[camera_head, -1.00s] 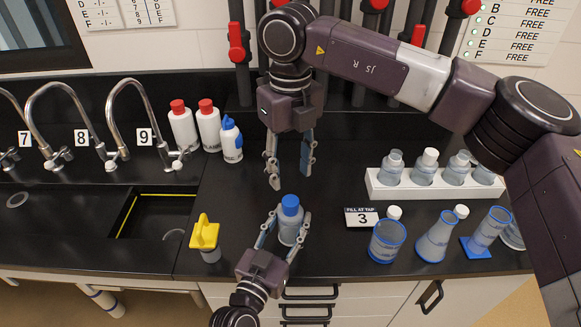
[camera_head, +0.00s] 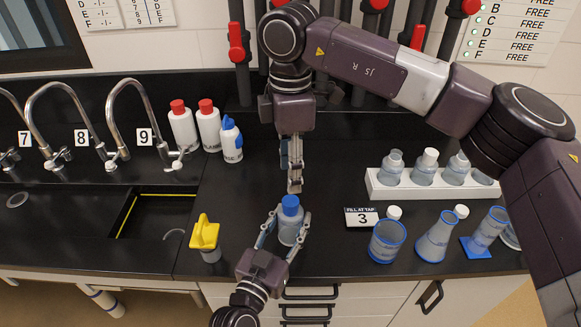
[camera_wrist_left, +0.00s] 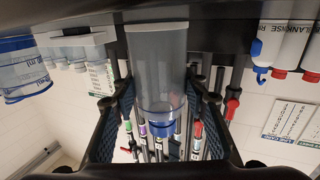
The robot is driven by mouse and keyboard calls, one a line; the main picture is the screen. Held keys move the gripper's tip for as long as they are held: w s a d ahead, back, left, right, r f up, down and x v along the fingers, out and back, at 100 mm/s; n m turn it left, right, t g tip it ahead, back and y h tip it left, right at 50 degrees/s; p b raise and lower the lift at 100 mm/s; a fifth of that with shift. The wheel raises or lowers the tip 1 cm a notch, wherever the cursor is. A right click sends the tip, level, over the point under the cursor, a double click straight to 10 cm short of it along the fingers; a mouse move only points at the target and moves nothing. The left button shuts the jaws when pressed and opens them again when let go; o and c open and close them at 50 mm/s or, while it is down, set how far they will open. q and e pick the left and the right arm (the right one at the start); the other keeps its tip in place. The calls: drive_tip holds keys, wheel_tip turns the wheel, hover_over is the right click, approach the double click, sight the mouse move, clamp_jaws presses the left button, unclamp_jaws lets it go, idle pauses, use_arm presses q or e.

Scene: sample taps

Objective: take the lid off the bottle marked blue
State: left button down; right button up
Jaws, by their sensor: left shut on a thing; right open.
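The bottle (camera_head: 290,230) is translucent grey with a blue lid (camera_head: 290,205) on top. It stands upright near the front of the black counter. My left gripper (camera_head: 288,224) is shut around its body from the front. In the left wrist view the bottle (camera_wrist_left: 157,70) sits between the two fingers (camera_wrist_left: 160,108), with its blue lid (camera_wrist_left: 162,128) pointing down the picture. My right gripper (camera_head: 294,178) is empty, pointing down just behind and above the lid, apart from it. Its fingers overlap in this view, so the gap between them is hidden.
A yellow-topped item (camera_head: 205,237) stands left of the bottle. A "fill at tap 3" sign (camera_head: 361,217), beaker (camera_head: 388,241) and flask (camera_head: 436,238) stand to the right, before a white rack (camera_head: 430,187) of bottles. Red-capped bottles (camera_head: 183,127) and a blue-topped wash bottle (camera_head: 231,141) stand behind left.

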sight(291, 200)
drive_tip(key=shift+f+m, duration=0.1)
drive_tip(key=shift+m, duration=1)
drive_tip(key=shift+f, duration=3.9)
drive_tip(key=shift+c, duration=0.6)
